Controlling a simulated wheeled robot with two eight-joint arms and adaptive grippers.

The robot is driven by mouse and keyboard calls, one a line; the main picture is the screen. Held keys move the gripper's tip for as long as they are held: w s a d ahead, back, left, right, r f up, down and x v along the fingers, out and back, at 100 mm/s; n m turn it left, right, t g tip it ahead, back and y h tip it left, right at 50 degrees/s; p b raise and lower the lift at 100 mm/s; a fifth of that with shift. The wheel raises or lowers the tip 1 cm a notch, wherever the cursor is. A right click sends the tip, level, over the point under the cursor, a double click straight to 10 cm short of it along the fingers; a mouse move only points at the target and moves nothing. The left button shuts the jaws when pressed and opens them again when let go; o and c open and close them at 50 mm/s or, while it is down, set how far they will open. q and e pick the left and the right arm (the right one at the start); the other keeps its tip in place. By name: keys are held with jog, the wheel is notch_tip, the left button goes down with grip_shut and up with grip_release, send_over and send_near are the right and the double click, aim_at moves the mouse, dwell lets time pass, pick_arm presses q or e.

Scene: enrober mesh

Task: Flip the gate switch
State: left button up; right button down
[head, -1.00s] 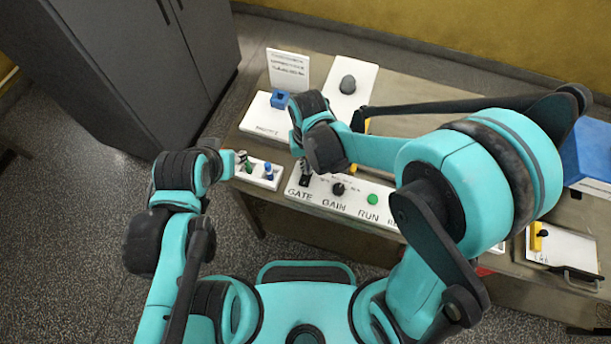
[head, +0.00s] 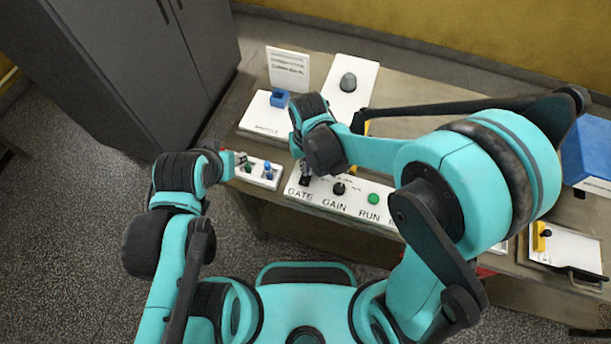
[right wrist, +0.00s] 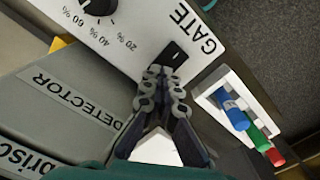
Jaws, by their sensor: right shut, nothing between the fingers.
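The gate switch is a small black part on a white panel (head: 323,204), above the printed word GATE. In the right wrist view the switch (right wrist: 175,53) sits beside the GATE lettering. My right gripper (right wrist: 164,72) is shut and empty, its fingertips right at the switch's near edge. I cannot tell whether they touch it. In the head view my right gripper (head: 306,171) hangs over the GATE end of the panel and partly covers the switch.
A GAIN knob (head: 338,189) and a green RUN button (head: 373,199) lie right of the switch. A small rack with coloured pegs (head: 257,170) stands left of the panel. A grey detector box (right wrist: 75,100) is close beside the right gripper.

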jog(key=shift+f+b, duration=0.3)
jog(key=shift+f, duration=0.05)
jog(key=shift+r+p, duration=2.75)
jog(key=shift+r, duration=0.85)
jog(key=shift+d, duration=0.15)
jog(key=s+d+r+m+t+b, duration=0.1)
jog(key=s+d+t+b, duration=0.1)
jog(key=d+b, duration=0.3)
jog(key=s+d+r+m+t+b, duration=0.1)
jog(key=s+d+t+b, duration=0.2)
jog(key=d, duration=0.9)
jog(key=shift+d+r+t+b, duration=0.2)
jog(key=shift+d+t+b, duration=0.05)
jog(key=shift+t+b, duration=0.75)
jog(key=shift+s, duration=0.1)
